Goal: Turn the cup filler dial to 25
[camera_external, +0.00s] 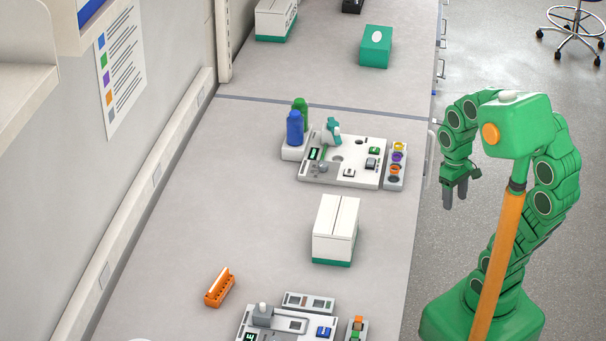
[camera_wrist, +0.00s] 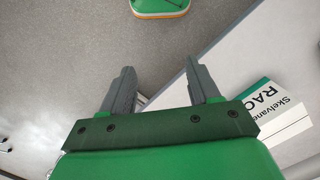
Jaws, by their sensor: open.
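A white bench device (camera_external: 315,174) stands mid-bench in the external view. It has a small dark display, a teal spout-like part (camera_external: 331,131) and a grey round knob (camera_external: 322,168) near its front left. Which device is the cup filler, and any dial numbers, are too small to tell. My gripper (camera_external: 455,193) hangs over the floor beyond the bench's right edge, to the right of this device and apart from it. In the wrist view my gripper (camera_wrist: 160,76) is open, with nothing between its fingers.
Blue (camera_external: 294,128) and green bottles stand at the device's back left. A strip of coloured cups (camera_external: 395,165) is at its right. A white-and-green box (camera_external: 337,228), an orange rack (camera_external: 219,287) and a second device (camera_external: 288,323) are nearer. Bench left of the device is clear.

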